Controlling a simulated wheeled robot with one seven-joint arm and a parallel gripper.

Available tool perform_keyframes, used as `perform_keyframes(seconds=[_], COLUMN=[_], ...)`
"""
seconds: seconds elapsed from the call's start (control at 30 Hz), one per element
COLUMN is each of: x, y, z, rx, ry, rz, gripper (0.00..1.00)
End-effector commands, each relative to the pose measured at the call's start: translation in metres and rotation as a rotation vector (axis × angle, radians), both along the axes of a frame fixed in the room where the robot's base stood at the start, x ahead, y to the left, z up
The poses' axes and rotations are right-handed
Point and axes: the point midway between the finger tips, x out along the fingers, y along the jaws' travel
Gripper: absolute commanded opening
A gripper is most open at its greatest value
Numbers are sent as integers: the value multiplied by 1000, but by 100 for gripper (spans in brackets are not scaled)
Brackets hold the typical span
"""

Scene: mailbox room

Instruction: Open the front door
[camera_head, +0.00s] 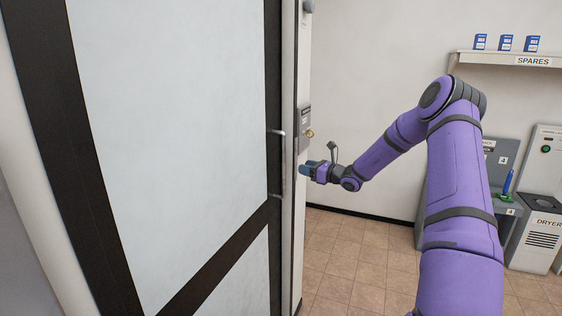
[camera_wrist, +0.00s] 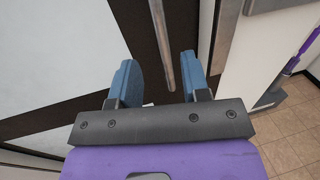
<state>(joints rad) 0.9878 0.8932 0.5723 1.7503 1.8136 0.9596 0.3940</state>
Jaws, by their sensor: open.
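The front door (camera_head: 170,120) fills the left of the head view, with pale panels and a dark frame. It looks shut against the post on its right. A vertical metal bar handle (camera_head: 283,165) is mounted near the door's right edge. My gripper (camera_head: 304,170) is just right of the handle in the head view. In the wrist view the handle (camera_wrist: 161,45) runs down toward the space between the two blue fingers of my gripper (camera_wrist: 158,82). The fingers are apart with nothing held. I cannot tell how far the handle is from the fingertips in depth.
A grey lock box (camera_head: 304,122) with a brass knob is on the post right of the door. A shelf (camera_head: 515,59) marked SPARES holds blue boxes. A dryer (camera_head: 538,232) stands at the far right. The tiled floor (camera_head: 350,255) is clear.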

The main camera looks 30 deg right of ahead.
Motion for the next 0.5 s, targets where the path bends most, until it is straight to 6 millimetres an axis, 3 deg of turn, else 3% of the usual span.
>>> perform_keyframes(seconds=[0.17, 0.5], x=[15, 68], y=[8, 35], z=[0, 0], rx=[3, 1], ry=[-1, 0], rz=[1, 2], gripper=[43, 43])
